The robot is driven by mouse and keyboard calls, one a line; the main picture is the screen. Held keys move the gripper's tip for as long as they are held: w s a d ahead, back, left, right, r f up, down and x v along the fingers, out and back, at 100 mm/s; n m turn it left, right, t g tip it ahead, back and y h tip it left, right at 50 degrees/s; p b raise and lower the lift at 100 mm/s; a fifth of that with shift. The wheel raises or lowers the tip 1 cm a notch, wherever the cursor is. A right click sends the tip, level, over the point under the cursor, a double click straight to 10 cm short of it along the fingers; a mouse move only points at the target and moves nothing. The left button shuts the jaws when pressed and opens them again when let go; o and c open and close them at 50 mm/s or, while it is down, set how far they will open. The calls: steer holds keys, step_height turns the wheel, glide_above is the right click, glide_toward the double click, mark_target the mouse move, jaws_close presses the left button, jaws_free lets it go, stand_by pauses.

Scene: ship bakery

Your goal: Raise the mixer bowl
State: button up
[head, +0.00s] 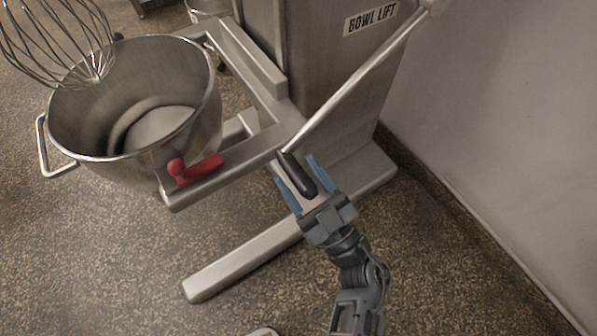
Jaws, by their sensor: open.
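The mixer bowl (190,112) is a steel bowl at the left, held in the mixer's bowl cradle (262,88). The wire whisk (60,45) hangs at the bowl's far left rim. A long steel lever (350,88) slopes from the column's upper right down to a black handle grip (297,174). My gripper (301,176) is open, its blue fingers on either side of the black grip. Whether the fingers touch the grip cannot be told.
The mixer column (335,65) carries a "BOWL LIFT" label (371,18). A red clamp (195,169) sits on the cradle's front end. The mixer's foot (243,262) reaches along the floor at lower left. A wall (500,110) stands at the right. Floor is clear at lower left.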

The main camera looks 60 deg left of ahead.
steer(key=shift+a+r, duration=0.15)
steer(key=shift+a, duration=0.3)
steer(key=shift+s, duration=0.1)
jaws_close()
stand_by(0.3)
